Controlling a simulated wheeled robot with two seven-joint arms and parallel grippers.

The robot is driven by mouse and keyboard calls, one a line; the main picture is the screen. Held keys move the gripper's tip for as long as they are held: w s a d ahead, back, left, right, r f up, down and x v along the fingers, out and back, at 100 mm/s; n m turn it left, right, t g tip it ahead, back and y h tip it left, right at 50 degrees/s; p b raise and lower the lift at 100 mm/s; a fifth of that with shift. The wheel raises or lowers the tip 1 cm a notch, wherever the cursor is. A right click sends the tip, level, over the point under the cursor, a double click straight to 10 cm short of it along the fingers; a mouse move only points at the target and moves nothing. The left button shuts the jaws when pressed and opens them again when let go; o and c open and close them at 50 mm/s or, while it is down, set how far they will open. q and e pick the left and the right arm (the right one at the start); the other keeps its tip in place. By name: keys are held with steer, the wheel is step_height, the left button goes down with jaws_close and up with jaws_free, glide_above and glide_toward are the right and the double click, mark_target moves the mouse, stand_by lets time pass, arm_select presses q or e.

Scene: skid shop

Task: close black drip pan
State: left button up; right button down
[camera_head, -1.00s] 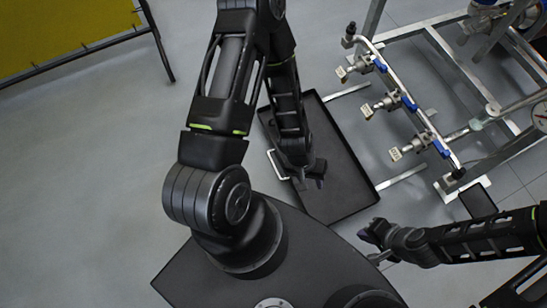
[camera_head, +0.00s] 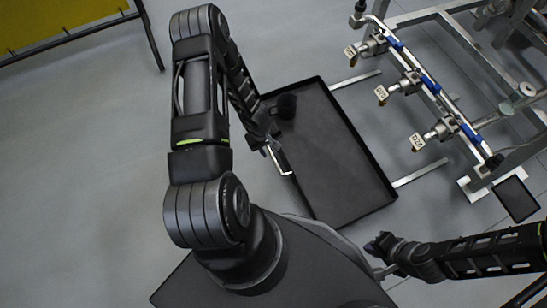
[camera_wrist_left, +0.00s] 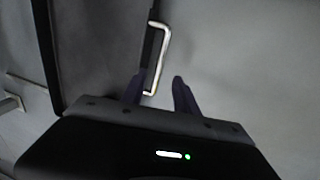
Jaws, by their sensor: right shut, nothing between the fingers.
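The black drip pan (camera_head: 335,170) is a shallow rectangular tray, pulled out on the floor beside a metal pipe frame. Its silver bar handle (camera_head: 279,160) is on the left long side. My left gripper (camera_head: 272,149) is at this handle, on the pan's left edge. In the left wrist view the handle (camera_wrist_left: 164,48) reaches down to my left gripper (camera_wrist_left: 158,82). The fingers are apart, with the handle's lower end close to the left finger; I cannot tell whether they touch. My right gripper (camera_head: 374,248) is shut and empty, near the pan's lower right corner.
Pale rails (camera_head: 420,172) run from the pan toward the pipe frame (camera_head: 450,105) with blue-handled valves and tags. A dark round shape (camera_head: 287,105) shows at the pan's upper left inside. A small black panel (camera_head: 515,198) is at right. Floor left of the pan is clear.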

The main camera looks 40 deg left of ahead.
mark_target(274, 159)
arm_select(q)
steer(key=shift+f, duration=0.15)
steer(key=f+b, duration=0.1)
steer(key=f, duration=0.1)
steer(key=w+f+b, duration=0.1)
steer(key=f, duration=0.2)
steer(key=f+b, duration=0.1)
steer(key=f, duration=0.1)
steer(key=shift+w+d+f, duration=0.15)
steer(key=shift+d+f, duration=0.05)
steer(key=shift+d, duration=0.15)
jaws_close()
stand_by(1.1)
